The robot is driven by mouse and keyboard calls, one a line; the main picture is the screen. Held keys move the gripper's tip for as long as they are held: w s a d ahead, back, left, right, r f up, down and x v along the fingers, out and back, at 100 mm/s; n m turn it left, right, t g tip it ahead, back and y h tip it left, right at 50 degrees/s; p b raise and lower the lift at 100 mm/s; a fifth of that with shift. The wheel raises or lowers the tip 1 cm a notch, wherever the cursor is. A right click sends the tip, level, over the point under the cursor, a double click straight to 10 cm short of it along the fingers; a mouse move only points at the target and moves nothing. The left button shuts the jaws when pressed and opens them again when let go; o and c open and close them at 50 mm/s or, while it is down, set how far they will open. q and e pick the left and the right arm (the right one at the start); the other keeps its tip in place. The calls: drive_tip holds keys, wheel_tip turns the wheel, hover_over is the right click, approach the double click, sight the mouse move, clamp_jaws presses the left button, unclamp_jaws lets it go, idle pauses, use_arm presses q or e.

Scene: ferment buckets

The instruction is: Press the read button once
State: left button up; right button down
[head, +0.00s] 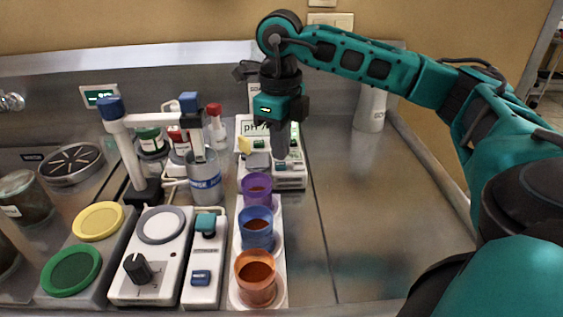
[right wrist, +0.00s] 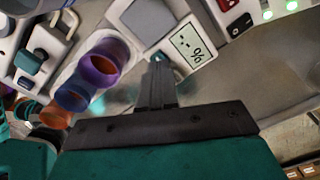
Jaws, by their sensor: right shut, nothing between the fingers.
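My right gripper (head: 281,152) is shut and empty, pointing down over the small white meter (head: 289,183) behind the coloured cups. In the right wrist view its closed fingertips (right wrist: 159,62) are at the meter's near edge, beside a small teal round button (right wrist: 160,56), which they partly cover. No lettering on this button is legible, and I cannot tell whether the fingers touch it. The meter's display (right wrist: 191,44) shows dashes and a percent sign; a grey square plate (right wrist: 148,20) is beside it. My left gripper is not in view.
Purple (head: 256,188), blue (head: 256,228) and orange (head: 255,280) cups stand in a row in front of the meter. A pH meter display (head: 253,127) is behind it. A probe stand (head: 125,150) and beaker (head: 204,180) stand left.

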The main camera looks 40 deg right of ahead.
sight(281, 164)
drive_tip(key=shift+f+b, duration=0.8)
drive_tip(key=shift+f, duration=0.3)
drive_tip(key=shift+r, duration=0.1)
drive_tip(key=shift+r+p, duration=2.55)
drive_tip(key=shift+r, duration=0.45)
